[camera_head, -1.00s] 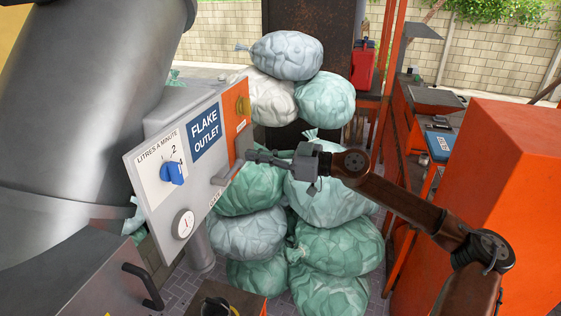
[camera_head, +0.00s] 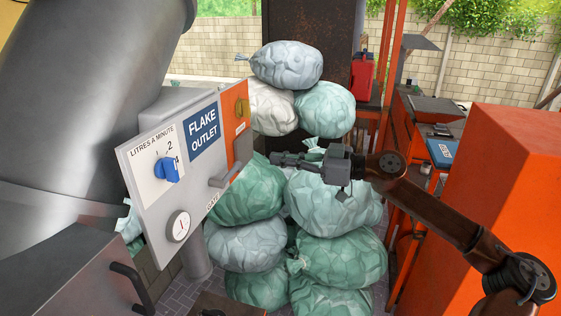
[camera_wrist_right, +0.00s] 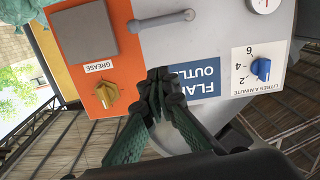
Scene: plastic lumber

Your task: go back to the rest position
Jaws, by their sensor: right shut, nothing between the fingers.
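My right gripper (camera_head: 274,159) is shut and empty. It points left toward the flake outlet panel, just right of the gate handle and apart from it, in front of the stacked bags. Its shut fingers also show in the right wrist view (camera_wrist_right: 160,88), with the panel (camera_wrist_right: 215,35) behind them, upside down. The panel (camera_head: 140,165) carries a blue knob (camera_head: 167,169), a round gauge (camera_head: 178,226), a grey gate handle (camera_head: 228,172) and a yellow knob (camera_head: 240,108) on an orange strip. My left gripper is not in view.
Pale green and white bags (camera_head: 335,262) are stacked behind my right gripper. An orange cabinet (camera_head: 510,190) stands at the right, close to my right arm. A large grey pipe (camera_head: 80,110) fills the left. A red can (camera_head: 362,75) stands at the back.

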